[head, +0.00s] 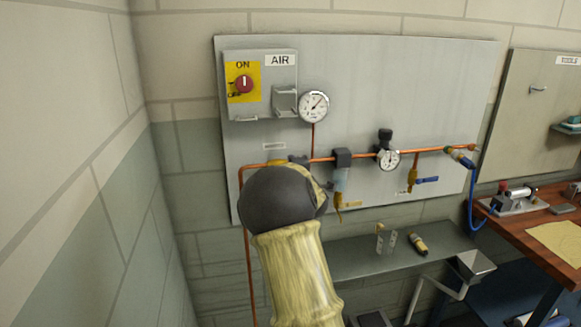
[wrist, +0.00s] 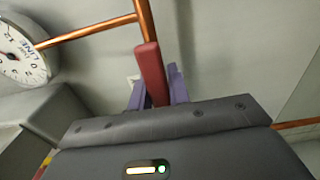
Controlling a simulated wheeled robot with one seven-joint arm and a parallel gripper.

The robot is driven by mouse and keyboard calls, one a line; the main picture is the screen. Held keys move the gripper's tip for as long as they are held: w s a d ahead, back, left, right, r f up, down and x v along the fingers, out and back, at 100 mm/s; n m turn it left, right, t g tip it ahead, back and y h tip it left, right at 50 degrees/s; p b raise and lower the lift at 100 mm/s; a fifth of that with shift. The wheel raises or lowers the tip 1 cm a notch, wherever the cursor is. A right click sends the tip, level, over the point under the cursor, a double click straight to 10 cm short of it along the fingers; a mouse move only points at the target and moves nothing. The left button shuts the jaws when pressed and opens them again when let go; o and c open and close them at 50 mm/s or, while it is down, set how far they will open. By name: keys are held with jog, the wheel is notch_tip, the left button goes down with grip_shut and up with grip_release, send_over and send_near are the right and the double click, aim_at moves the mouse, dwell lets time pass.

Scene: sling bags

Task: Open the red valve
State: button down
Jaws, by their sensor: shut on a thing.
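In the wrist view, the red valve handle (wrist: 151,72) is a flat red bar just below a copper pipe, roughly in line with it. My gripper (wrist: 155,92) has its purple fingers on both sides of the handle and is shut on it. The valve body is hidden behind the handle and gripper. In the head view, my arm covers the red handle and my fingers, at the left part of the copper pipe (head: 345,156) on the grey panel (head: 440,85).
A pressure gauge (head: 313,106) stands above the pipe, also at left in the wrist view (wrist: 22,55). An air box (head: 262,84) hangs left of it. A regulator (head: 388,158) and a blue-handled valve (head: 426,180) are farther right. A shelf (head: 350,262) juts out below. A wall is close on the left.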

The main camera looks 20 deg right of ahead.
jog(key=c, duration=1.3)
grip_release()
jog(key=shift+a, duration=0.1)
jog(key=shift+s, duration=0.1)
jog(key=b+v, duration=0.3)
jog(key=v, duration=1.4)
jog(key=shift+s, duration=0.1)
